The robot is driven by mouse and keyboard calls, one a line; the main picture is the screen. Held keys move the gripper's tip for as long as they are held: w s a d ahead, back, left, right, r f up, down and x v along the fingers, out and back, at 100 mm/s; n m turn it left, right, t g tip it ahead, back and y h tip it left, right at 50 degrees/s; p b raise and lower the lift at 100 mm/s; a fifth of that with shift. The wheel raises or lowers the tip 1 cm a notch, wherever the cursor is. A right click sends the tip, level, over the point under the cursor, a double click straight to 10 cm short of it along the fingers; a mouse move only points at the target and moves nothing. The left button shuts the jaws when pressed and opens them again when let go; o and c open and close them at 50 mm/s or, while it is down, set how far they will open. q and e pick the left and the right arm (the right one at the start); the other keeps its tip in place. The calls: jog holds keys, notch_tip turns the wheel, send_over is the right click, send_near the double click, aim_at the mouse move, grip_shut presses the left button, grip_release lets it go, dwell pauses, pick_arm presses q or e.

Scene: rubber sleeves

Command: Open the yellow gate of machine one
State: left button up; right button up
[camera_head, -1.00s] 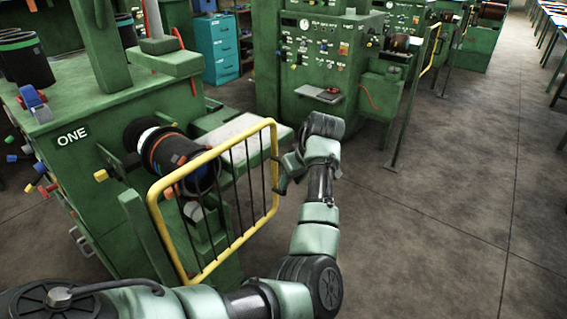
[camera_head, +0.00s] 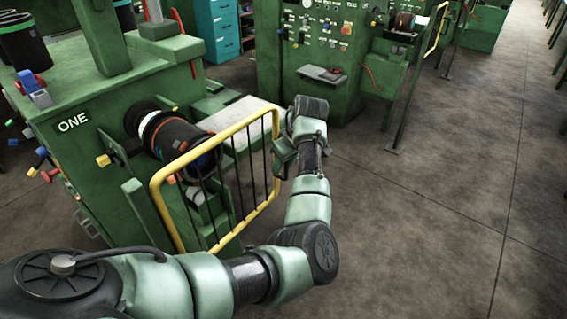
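The yellow gate (camera_head: 210,141), a tubular frame with dark vertical bars, stands across the front of the green machine marked ONE (camera_head: 73,122). Behind its bars is a dark roller with coloured bands (camera_head: 170,133). My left arm comes in from the bottom left and bends up along the right side of the gate. My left gripper (camera_head: 281,163) is at the gate's right upright, close to or touching it. Its fingers are small, dark and partly hidden, so I cannot tell whether they are closed on the bar. My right gripper is not in view.
A second green machine with a control panel (camera_head: 316,40) stands behind, with a small shelf (camera_head: 323,74) sticking out. A teal drawer cabinet (camera_head: 217,32) is at the back. The concrete floor (camera_head: 430,190) to the right is clear.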

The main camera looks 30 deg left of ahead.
pick_arm(q)
grip_shut()
dwell(1.4)
